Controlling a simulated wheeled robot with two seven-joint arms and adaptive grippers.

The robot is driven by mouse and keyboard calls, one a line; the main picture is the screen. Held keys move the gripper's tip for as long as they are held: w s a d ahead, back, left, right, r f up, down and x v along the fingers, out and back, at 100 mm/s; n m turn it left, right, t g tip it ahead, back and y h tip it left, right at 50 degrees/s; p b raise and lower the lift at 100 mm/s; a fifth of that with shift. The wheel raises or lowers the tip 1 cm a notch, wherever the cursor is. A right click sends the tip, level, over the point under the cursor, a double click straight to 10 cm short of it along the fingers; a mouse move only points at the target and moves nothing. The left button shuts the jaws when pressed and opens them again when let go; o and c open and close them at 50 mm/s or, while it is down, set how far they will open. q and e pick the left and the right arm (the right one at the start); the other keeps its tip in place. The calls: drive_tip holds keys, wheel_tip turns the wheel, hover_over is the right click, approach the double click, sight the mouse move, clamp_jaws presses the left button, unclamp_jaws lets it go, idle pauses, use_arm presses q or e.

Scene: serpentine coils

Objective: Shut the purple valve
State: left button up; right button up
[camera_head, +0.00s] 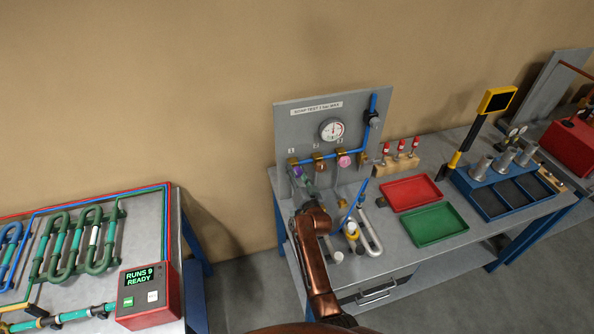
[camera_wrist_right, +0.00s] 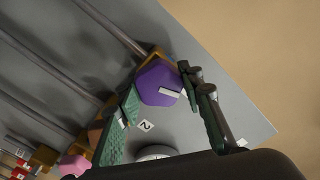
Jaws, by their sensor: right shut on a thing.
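The purple valve (camera_head: 296,171) is a purple knob on the grey test panel (camera_head: 358,104), at the left end of a row of valves. In the right wrist view the purple valve (camera_wrist_right: 157,84) fills the space between my finger pads and bears a white bar mark. My right gripper (camera_head: 302,178) reaches up to the panel from the front and is shut on the purple valve. In the right wrist view the fingers of my right gripper (camera_wrist_right: 165,104) lie on either side of the knob. The gripper hides part of the valve in the head view. My left gripper is not in view.
A pink valve (camera_head: 344,160) and a copper-coloured one sit to the right, below a pressure gauge (camera_head: 332,129) and blue pipe. A red tray (camera_head: 411,192) and a green tray (camera_head: 435,224) lie on the bench. A white U-shaped tube (camera_head: 372,236) lies near my right forearm.

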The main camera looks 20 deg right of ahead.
drive_tip(key=shift+f+m+p, duration=0.15)
drive_tip(key=shift+m+p, duration=0.35)
drive_tip(key=shift+m, duration=1.6)
drive_tip(key=o, duration=1.2)
drive_tip(key=shift+c, duration=0.2)
drive_tip(key=shift+s, duration=0.1)
